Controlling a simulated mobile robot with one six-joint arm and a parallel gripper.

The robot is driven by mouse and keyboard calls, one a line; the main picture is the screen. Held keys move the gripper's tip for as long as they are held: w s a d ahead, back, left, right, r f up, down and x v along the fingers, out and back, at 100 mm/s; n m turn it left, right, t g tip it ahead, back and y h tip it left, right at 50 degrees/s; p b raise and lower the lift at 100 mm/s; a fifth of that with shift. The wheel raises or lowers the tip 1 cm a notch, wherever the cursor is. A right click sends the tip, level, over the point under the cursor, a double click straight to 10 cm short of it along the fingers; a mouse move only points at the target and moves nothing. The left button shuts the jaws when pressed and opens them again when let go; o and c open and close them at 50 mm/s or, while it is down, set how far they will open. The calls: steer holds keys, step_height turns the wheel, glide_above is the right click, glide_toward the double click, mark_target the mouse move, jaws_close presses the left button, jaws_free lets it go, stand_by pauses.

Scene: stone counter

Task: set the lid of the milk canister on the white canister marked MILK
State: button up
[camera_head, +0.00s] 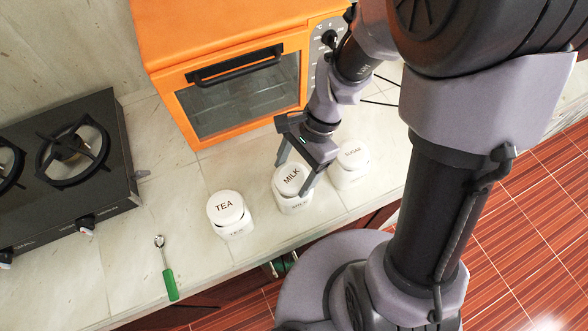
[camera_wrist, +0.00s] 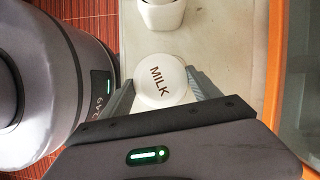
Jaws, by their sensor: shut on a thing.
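The white lid marked MILK (camera_head: 290,180) is between the fingers of my gripper (camera_head: 296,178), which is shut on it. The lid is at the top of the white MILK canister (camera_head: 295,206); whether it rests on the rim or hangs slightly above cannot be told. In the wrist view the lid (camera_wrist: 160,81) lies between the two fingertips (camera_wrist: 159,88) and looks roughly level. It hides the canister under it there.
A lidded TEA canister (camera_head: 230,214) stands to the left and a SUGAR canister (camera_head: 351,166) close to the right. An orange oven (camera_head: 240,70) is behind. A green-handled spoon (camera_head: 168,270) and a black gas hob (camera_head: 75,160) are farther left.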

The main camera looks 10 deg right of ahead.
steer(key=shift+f, duration=0.3)
steer(key=o, duration=1.1)
steer(key=shift+r, duration=0.1)
steer(key=p+v, duration=0.9)
steer(key=v, duration=0.2)
steer(key=shift+d, duration=0.1)
